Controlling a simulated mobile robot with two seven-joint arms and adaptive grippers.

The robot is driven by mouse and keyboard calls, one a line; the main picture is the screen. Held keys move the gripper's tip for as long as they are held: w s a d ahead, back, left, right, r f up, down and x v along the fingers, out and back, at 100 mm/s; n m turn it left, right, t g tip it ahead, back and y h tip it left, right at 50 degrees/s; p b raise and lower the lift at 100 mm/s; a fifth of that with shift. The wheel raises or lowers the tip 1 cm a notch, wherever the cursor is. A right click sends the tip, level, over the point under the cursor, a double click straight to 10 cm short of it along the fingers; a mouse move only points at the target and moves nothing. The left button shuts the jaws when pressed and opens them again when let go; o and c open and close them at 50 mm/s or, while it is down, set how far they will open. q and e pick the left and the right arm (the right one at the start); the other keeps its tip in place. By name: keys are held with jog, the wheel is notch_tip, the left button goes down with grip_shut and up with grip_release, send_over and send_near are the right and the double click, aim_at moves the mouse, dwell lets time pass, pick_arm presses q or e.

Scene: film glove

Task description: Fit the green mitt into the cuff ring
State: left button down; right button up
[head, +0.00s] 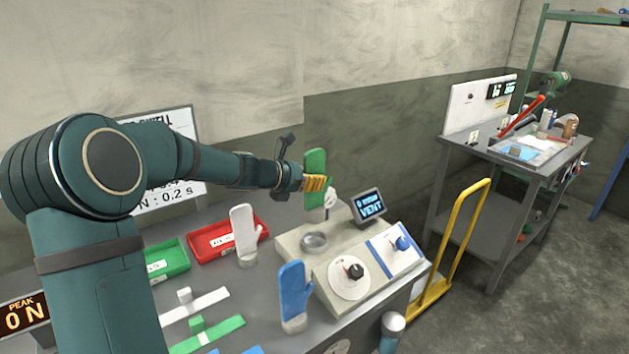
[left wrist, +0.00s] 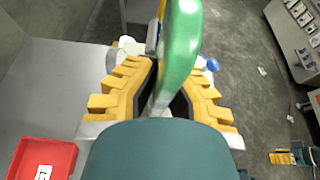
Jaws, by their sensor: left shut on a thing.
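The green mitt (head: 315,166) stands upright in my left gripper (head: 318,184), above the back of the grey console. In the left wrist view the mitt (left wrist: 182,45) rises between the yellow fingers of the left gripper (left wrist: 165,90), which are shut on its lower part. A round grey ring (head: 314,241), which looks like the cuff ring, sits on the console top, below the mitt and apart from it.
A white mitt (head: 244,232) and a blue mitt (head: 294,293) stand upright on the table. Red (head: 212,240) and green (head: 168,260) trays lie at the left. The console carries a VENT display (head: 370,206) and two knobs. A yellow cart handle (head: 466,235) stands at the right.

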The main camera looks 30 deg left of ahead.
aim_at(305, 209)
pick_arm(q)
notch_tip(305, 209, down, 3)
jog(key=b, duration=0.2)
jog(key=shift+f+b, duration=0.1)
jog(key=shift+b, duration=0.3)
jog(key=shift+f+b, duration=1.1)
jog(key=shift+f, duration=0.2)
dwell(0.5)
jog(key=shift+f+b, duration=1.15)
jog(key=shift+f, duration=0.25)
jog(key=c, duration=1.1)
grip_release()
jog(key=shift+o, duration=0.2)
jog(key=v, duration=1.2)
